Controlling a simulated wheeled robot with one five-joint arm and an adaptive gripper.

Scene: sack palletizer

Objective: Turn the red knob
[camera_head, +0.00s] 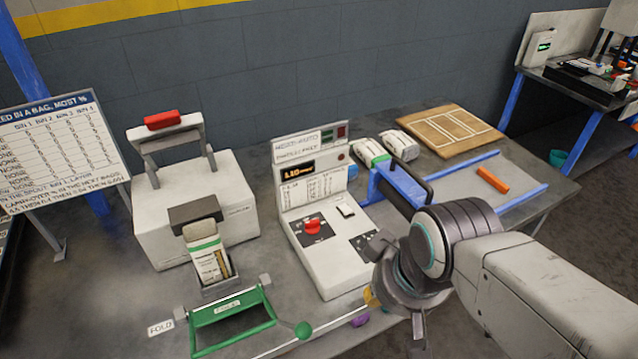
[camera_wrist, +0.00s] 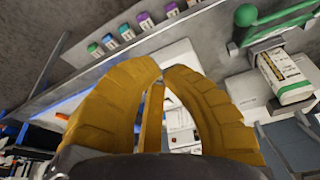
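The red knob (camera_head: 313,226) sits on a dark square plate on the sloped front of a white control console (camera_head: 335,272) in the head view. My gripper (camera_head: 371,297) is low at the console's front right corner, apart from the knob and to its lower right. Only a little of its yellow fingers shows there, the rest being hidden behind my wrist. I cannot make out the knob in the wrist view.
A green-handled bar (camera_head: 235,309) with a green ball stands at the front, left of my gripper. A white machine with a red-topped lever (camera_head: 163,121) is at the left. A blue pusher (camera_head: 398,191) and orange block (camera_head: 492,180) lie right of the console. Small coloured containers (camera_wrist: 145,20) line the edge.

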